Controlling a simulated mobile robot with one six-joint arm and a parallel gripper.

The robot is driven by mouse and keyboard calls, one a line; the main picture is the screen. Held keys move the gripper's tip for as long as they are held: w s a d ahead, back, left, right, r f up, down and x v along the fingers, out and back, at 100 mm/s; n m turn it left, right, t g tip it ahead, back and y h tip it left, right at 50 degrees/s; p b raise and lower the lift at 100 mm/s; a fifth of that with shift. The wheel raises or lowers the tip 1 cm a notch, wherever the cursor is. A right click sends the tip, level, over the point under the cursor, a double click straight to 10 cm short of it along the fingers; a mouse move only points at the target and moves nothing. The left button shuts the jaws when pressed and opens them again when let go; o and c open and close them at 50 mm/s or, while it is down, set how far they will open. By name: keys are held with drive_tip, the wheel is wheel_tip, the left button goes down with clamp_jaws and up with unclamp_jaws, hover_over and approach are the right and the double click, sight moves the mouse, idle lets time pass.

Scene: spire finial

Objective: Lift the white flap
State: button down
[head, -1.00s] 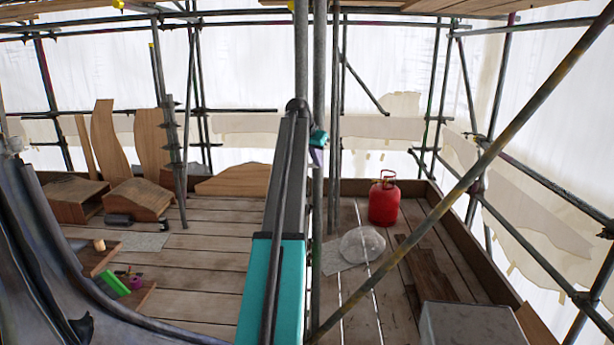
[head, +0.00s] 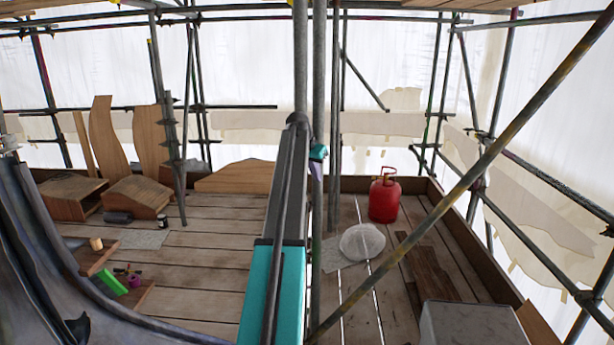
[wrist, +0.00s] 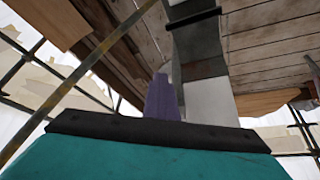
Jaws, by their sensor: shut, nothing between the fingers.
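White sheeting (head: 240,60) hangs behind the scaffold poles, with pale, ragged-edged pieces (head: 550,235) along its lower part. I cannot tell which part of it is the white flap. My gripper (head: 317,168) is small in the head view, beside the upright poles near the middle, with a teal body and purple fingers pointing down. In the wrist view the purple fingers (wrist: 162,98) are together and hold nothing. They appear apart from the sheeting.
A diagonal pole (head: 470,175) crosses the right side, and upright poles (head: 333,100) stand close to my gripper. A red gas bottle (head: 384,196) stands at the back right. Wooden boxes (head: 138,197) and cut boards (head: 107,140) are at left. The middle planks (head: 220,240) are mostly clear.

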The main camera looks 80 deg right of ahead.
drive_tip(key=shift+w+d+f, duration=0.15)
drive_tip(key=shift+d+f, duration=0.2)
drive_tip(key=shift+d, duration=0.15)
